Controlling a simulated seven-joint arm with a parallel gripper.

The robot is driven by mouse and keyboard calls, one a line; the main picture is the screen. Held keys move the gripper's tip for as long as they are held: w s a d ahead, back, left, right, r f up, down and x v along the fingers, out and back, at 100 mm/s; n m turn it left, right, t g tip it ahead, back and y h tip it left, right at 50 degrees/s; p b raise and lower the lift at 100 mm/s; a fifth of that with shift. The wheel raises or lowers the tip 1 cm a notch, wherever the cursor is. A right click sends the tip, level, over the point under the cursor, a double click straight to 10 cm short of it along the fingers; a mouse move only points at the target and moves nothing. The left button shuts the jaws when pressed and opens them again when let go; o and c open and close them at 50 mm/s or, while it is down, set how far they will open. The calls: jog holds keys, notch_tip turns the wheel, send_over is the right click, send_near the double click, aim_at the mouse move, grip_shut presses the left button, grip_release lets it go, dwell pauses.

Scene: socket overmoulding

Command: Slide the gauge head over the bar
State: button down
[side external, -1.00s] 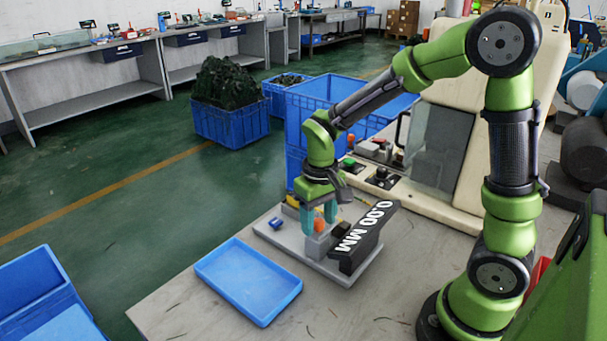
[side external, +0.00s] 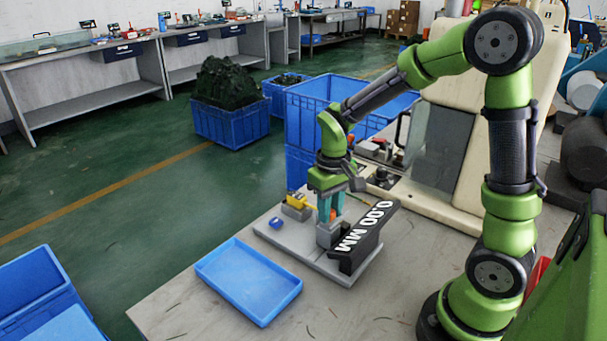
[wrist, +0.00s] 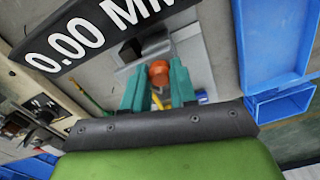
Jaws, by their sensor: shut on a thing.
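My gripper (side external: 331,210) is shut on the orange knob (wrist: 158,72) of a grey block, which I take to be the gauge head (side external: 329,235). The block stays below my teal fingertips, close behind the black display. In the wrist view the knob sits between both teal fingers, with the grey block (wrist: 156,48) just beyond it. A dark piece (wrist: 131,51) shows beside the block there, possibly the bar; I cannot tell whether the head is around it or beside it. The display (side external: 364,236) reads "0.00 MM".
The grey base plate (side external: 290,248) carries a yellow part (side external: 299,201) on a small grey holder and a small blue piece (side external: 276,223). An empty blue tray (side external: 248,280) lies in front. A machine with a clear panel (side external: 436,145) stands behind.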

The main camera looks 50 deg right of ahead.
jog(key=c, duration=0.9)
grip_release()
jog(key=shift+d, duration=0.35)
jog(key=shift+a, duration=0.1)
jog(key=shift+r, duration=0.2)
notch_tip(320, 180, up, 16)
jog(key=shift+r, duration=0.25)
jog(key=s+a+f+m+t+y, duration=0.1)
jog(key=s+a+f+t+y, duration=0.1)
jog(key=s+a+t, duration=0.5)
jog(key=s, duration=0.3)
jog(key=shift+a+f, duration=0.2)
jog(key=shift+a, duration=0.1)
